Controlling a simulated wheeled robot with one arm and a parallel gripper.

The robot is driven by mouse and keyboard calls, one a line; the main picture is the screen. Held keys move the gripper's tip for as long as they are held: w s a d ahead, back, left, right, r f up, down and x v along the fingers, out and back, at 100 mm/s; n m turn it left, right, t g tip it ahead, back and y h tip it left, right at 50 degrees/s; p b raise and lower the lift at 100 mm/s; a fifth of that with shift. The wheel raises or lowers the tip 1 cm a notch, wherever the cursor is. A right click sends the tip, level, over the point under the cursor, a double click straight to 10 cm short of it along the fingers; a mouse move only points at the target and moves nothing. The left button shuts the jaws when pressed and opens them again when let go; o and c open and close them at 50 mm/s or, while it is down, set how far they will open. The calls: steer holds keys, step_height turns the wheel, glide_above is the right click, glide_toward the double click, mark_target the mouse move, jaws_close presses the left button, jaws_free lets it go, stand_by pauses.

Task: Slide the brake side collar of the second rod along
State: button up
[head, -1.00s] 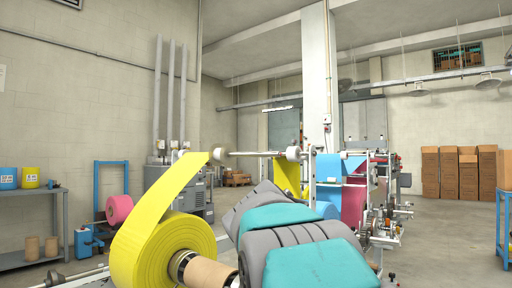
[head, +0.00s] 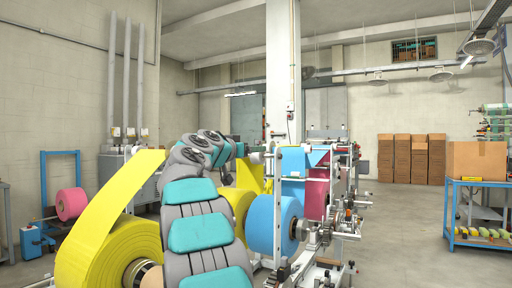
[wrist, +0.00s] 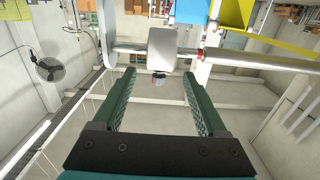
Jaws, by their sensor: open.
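In the wrist view my gripper (wrist: 156,78) is open, with two green fingers apart and nothing between them. Just beyond the fingertips a pale grey block-like piece (wrist: 162,47) sits around a silver rod (wrist: 240,58) that runs across the view; I cannot tell whether it is the brake side collar. A pale round plate (wrist: 106,32) stands left of it. In the head view my arm covers part of the machine, and the fingers cannot be made out. A yellow roll (head: 115,258), another yellow roll (head: 241,206) and a blue roll (head: 272,222) show there; which rod is second is unclear.
The machine frame (head: 340,215) with metal fittings stands right of the blue roll. A blue bench (head: 478,184) with a carton is at the right. A pink roll (head: 71,204) is at the left. Floor between machine and bench is clear.

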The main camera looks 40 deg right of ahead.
steer(key=p+x, duration=0.2)
steer(key=x, duration=0.3)
steer(key=shift+d, duration=0.15)
steer(key=shift+c, duration=0.2)
jaws_close()
stand_by(1.0)
